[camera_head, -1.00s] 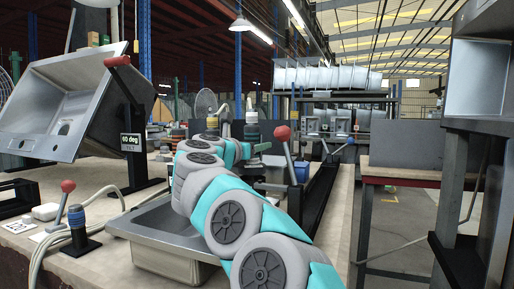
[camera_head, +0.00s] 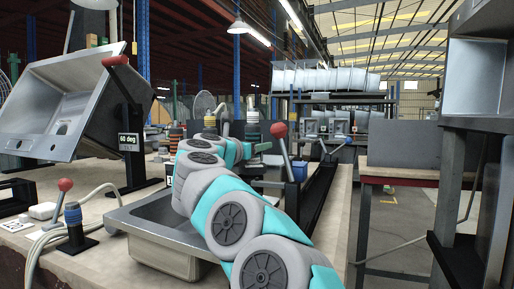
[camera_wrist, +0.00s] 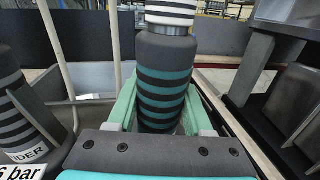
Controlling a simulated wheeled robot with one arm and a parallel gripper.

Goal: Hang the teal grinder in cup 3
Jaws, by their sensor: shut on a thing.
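The teal grinder (camera_wrist: 163,75), a dark upright cylinder with teal bands, stands between my gripper's fingers in the wrist view. My gripper (camera_wrist: 160,112) is shut on it, with a pale green finger on each side. A white-and-black striped piece (camera_wrist: 171,12) shows directly above the grinder. In the head view my arm hides much of the far bench, and I cannot make out the grip there. I cannot tell which place is cup 3.
A dark striped tool (camera_wrist: 18,100) with a partly readable label stands at left in the wrist view. A steel sink (camera_head: 150,240) lies below my arm. A tilted sink (camera_head: 40,105), a blue-topped tool (camera_head: 74,222) and a red-knobbed lever (camera_head: 282,145) stand around it.

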